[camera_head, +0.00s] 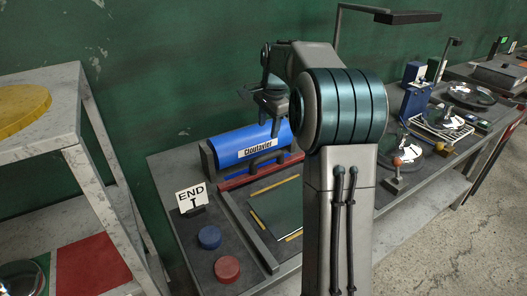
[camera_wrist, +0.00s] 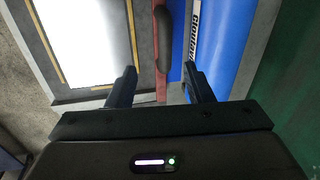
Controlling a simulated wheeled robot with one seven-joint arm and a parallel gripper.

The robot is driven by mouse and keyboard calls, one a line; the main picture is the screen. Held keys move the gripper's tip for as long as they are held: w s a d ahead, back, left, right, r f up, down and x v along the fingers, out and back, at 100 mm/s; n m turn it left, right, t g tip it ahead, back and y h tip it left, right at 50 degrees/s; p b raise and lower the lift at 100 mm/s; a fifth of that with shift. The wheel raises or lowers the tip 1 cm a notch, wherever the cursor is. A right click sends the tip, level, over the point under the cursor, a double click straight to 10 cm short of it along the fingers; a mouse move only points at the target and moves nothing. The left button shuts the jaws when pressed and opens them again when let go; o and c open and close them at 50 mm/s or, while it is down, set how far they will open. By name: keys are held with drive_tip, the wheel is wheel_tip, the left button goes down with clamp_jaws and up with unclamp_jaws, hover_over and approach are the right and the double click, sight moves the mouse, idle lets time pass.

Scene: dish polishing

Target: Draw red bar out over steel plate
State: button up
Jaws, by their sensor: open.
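The red bar (camera_head: 237,181) lies along the front of a blue roller housing labelled "Cloutavier" (camera_head: 236,145). In the wrist view the red bar (camera_wrist: 161,90) carries a dark rounded handle (camera_wrist: 163,42). The steel plate (camera_head: 280,205) lies flat in front of the bar with yellow strips at its edges; in the wrist view the plate (camera_wrist: 85,35) glares white. My gripper (camera_head: 268,104) is above the housing in the head view. In the wrist view my gripper (camera_wrist: 160,77) is open and empty, its fingers spread to either side of the bar's line. Contact with the handle cannot be told.
An "END I" sign (camera_head: 191,197), a blue button (camera_head: 209,237) and a red button (camera_head: 227,268) stand at the bench's left. A marble-look shelf (camera_head: 85,100) stands left. My arm hides part of the bench; dishes (camera_head: 405,150) lie on its right.

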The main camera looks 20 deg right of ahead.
sight(265, 155)
drive_tip(key=shift+m, duration=0.4)
drive_tip(key=w+f, duration=0.1)
drive_tip(key=f, duration=0.3)
drive_tip(key=w+f+p, duration=0.1)
drive_tip(key=f, duration=0.4)
drive_tip(key=w+f, duration=0.1)
drive_tip(key=f, duration=0.3)
drive_tip(key=shift+w+d+f, duration=0.2)
drive_tip(key=shift+w+f, duration=0.15)
drive_tip(key=shift+w, duration=0.05)
